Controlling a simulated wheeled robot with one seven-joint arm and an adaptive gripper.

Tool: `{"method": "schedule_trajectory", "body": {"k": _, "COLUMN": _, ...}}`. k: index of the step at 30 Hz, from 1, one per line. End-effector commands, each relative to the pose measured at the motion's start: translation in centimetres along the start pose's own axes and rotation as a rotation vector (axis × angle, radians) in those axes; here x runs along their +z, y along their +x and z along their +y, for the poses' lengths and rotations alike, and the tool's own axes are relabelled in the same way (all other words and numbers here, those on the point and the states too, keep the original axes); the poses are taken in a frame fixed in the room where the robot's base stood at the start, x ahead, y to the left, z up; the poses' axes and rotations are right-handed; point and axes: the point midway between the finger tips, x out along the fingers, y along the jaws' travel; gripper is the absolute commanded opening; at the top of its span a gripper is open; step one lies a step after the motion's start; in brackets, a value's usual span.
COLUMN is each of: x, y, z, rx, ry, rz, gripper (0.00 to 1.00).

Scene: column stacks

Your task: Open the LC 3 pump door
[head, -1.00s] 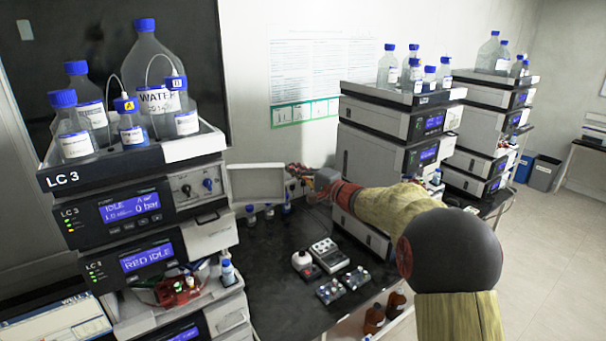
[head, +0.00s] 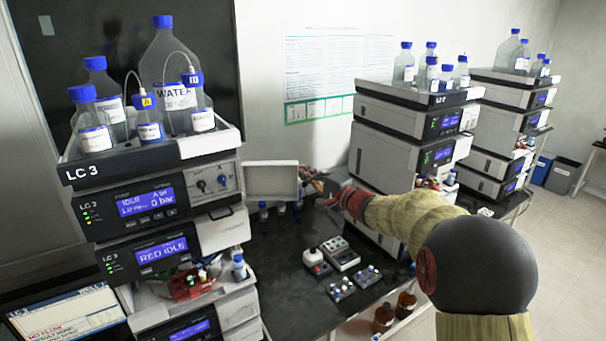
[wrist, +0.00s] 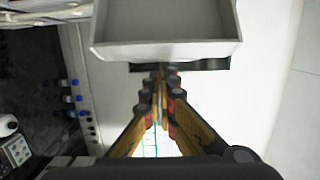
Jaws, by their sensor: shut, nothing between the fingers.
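The LC 3 stack stands at the left of the head view, with its pump module (head: 145,203) under the bottle tray. The pump door (head: 272,181) is a pale, shallow panel swung out from the module's right side, showing its hollow inner face. Pump knobs (head: 212,184) are exposed on the module front. In the wrist view the door (wrist: 166,48) lies at the top, just beyond my fingertips. My gripper (head: 318,182) is shut and empty at the door's right edge. It also shows in the wrist view (wrist: 160,72). I cannot tell whether it touches the door.
A tray of blue-capped bottles (head: 205,143) tops the stack. Small devices (head: 341,254) lie on the black bench (head: 290,290). Another stack (head: 400,140) stands behind my arm. Small blue-capped vials (wrist: 68,98) show left in the wrist view.

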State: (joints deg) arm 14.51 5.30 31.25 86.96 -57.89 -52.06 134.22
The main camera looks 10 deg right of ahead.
Motion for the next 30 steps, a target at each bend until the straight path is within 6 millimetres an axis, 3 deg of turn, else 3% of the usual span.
{"method": "schedule_trajectory", "body": {"k": 15, "x": 2.8, "y": -4.0, "z": -0.1, "rx": 0.005, "ry": 0.0, "rz": 0.191, "gripper": 0.0}}
{"method": "schedule_trajectory", "body": {"k": 30, "x": 3.0, "y": -4.1, "z": 0.0, "rx": 0.004, "ry": -0.002, "rz": 0.189, "gripper": 0.0}}
